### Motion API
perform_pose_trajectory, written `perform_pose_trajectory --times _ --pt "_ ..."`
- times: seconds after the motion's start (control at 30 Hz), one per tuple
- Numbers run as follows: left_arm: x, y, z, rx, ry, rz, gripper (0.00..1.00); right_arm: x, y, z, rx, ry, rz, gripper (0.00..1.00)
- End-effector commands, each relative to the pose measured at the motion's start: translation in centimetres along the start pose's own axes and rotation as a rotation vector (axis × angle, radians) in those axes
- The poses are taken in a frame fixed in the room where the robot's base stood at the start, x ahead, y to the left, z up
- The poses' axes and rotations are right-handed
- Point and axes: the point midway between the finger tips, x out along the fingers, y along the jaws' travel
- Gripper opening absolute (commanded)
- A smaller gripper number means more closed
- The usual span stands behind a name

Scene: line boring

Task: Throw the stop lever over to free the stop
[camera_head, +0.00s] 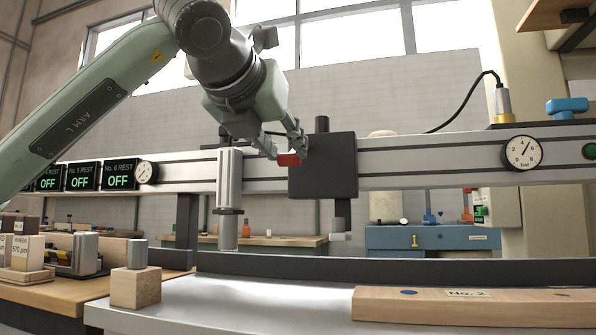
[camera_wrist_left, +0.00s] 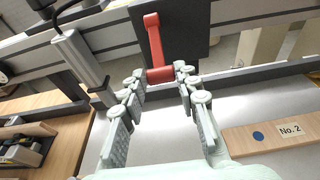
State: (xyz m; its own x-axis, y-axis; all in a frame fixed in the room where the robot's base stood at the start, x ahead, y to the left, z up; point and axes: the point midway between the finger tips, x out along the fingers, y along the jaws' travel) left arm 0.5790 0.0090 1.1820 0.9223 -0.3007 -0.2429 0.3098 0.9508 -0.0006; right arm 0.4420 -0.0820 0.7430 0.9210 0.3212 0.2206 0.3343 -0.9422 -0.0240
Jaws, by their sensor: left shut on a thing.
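The red stop lever (camera_head: 289,160) is at the left edge of a black block (camera_head: 335,175) on the grey rail. In the left wrist view the lever's red arm (camera_wrist_left: 154,38) stands against the black block and ends in a red crossbar grip (camera_wrist_left: 160,75). My left gripper (camera_head: 286,153) reaches down from above and is shut on that grip; in the left wrist view its fingertips (camera_wrist_left: 162,74) sit at both ends of it. In the head view the fingers hide part of the lever. My right gripper is not in view.
A metal cylinder (camera_head: 229,195) stands just left of the lever. A wooden bar marked No. 2 (camera_head: 470,306) lies on the grey table. A small wooden block (camera_head: 136,287) is at the front left. Dark displays reading OFF (camera_head: 118,176) and a gauge (camera_head: 522,153) sit along the rail.

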Motion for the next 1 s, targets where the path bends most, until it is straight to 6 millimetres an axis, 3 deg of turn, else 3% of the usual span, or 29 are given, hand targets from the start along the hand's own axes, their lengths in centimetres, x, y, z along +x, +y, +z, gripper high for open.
perform_pose_trajectory --times 1.0 --pt "-1.5 0.0 1.9 0.001 -0.004 -0.001 0.08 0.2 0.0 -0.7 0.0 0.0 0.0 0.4"
